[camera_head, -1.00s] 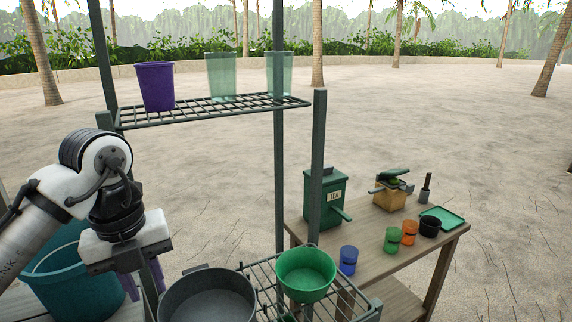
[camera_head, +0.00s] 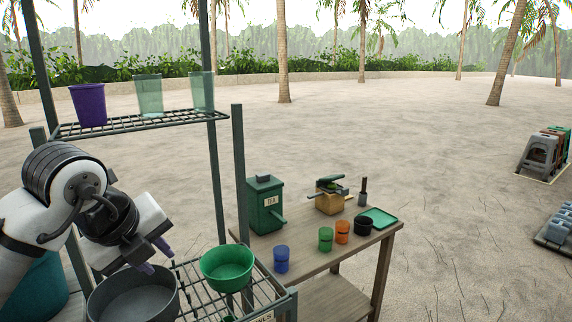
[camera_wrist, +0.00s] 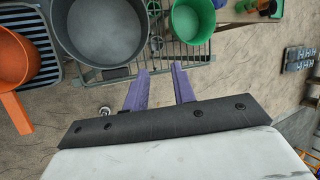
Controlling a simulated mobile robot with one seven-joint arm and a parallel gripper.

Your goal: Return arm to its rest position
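My arm is white and dark grey at the left of the head view, bent over at the elbow. My gripper (camera_head: 156,258) has purple fingers and hangs above the grey pot near the shelf. In the wrist view, my gripper (camera_wrist: 159,82) shows its two fingers spread apart with nothing between them. The wrist camera looks down past the fingers at the lower rack and the sandy ground.
A grey pot (camera_head: 130,300) and green bowl (camera_head: 226,277) stand by the lower wire rack. The upper rack (camera_head: 130,124) holds a purple cup (camera_head: 88,105) and clear cups. A wooden table (camera_head: 330,262) carries a green tea box (camera_head: 265,204). An orange pan (camera_wrist: 14,60) shows in the wrist view.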

